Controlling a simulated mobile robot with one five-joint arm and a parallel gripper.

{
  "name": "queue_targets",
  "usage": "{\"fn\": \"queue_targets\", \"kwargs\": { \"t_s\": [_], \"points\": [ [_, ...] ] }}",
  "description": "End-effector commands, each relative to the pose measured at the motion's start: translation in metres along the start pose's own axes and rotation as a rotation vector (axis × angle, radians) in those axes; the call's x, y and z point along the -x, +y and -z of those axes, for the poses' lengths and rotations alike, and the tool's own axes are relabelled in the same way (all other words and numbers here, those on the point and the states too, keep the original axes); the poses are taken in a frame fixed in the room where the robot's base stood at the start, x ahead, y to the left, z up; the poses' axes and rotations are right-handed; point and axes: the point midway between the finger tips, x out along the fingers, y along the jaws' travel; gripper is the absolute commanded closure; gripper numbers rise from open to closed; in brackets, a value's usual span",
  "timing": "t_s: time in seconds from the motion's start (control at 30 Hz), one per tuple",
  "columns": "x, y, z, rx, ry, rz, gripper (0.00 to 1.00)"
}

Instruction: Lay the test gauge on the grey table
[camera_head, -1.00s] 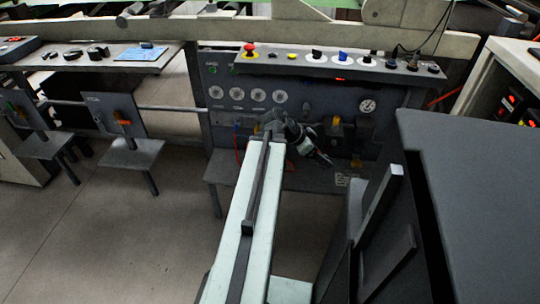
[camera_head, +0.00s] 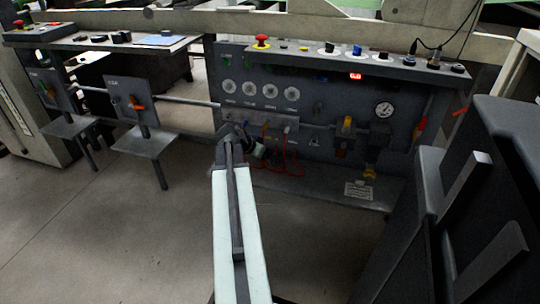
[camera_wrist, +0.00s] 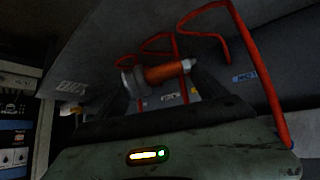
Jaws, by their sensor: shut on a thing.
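My gripper (camera_head: 258,150) is at the end of my outstretched arm, low in front of the grey control panel. In the wrist view my gripper (camera_wrist: 162,92) is shut on an orange cylinder with pale metal ends, seemingly the test gauge (camera_wrist: 165,72), held crosswise between the fingers. Its dial does not show clearly, and it cannot be made out in the head view. A grey tabletop (camera_head: 188,42) with small black parts and a blue sheet stands at the back left. I cannot tell for sure that it is the task's grey table.
The control panel (camera_head: 240,62) carries several white dials, a pressure gauge (camera_head: 384,109) and red hoses (camera_head: 291,165). A grey shelf (camera_head: 320,190) runs below it. Two small grey stands (camera_head: 146,143) are at left. Dark grey plates fill the right. The floor at left is clear.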

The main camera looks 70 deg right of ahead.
Motion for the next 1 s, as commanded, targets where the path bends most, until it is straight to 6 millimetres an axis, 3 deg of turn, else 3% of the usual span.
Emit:
{"fn": "queue_targets", "kwargs": {
  "t_s": [0.33, 0.73, 0.77, 0.8, 0.83, 1.0],
  "points": [
    [-0.033, 0.001, -0.028, -0.005, 0.000, -0.005, 0.65],
    [-0.038, 0.001, -0.032, -0.006, 0.000, -0.006, 0.65],
    [-0.038, 0.001, -0.032, -0.006, 0.000, -0.006, 0.15],
    [-0.038, 0.001, -0.032, -0.006, 0.000, -0.006, 0.04],
    [-0.038, 0.001, -0.032, -0.006, 0.000, -0.006, 0.00],
    [-0.038, 0.001, -0.032, -0.007, -0.001, -0.006, 0.00]
  ]
}}
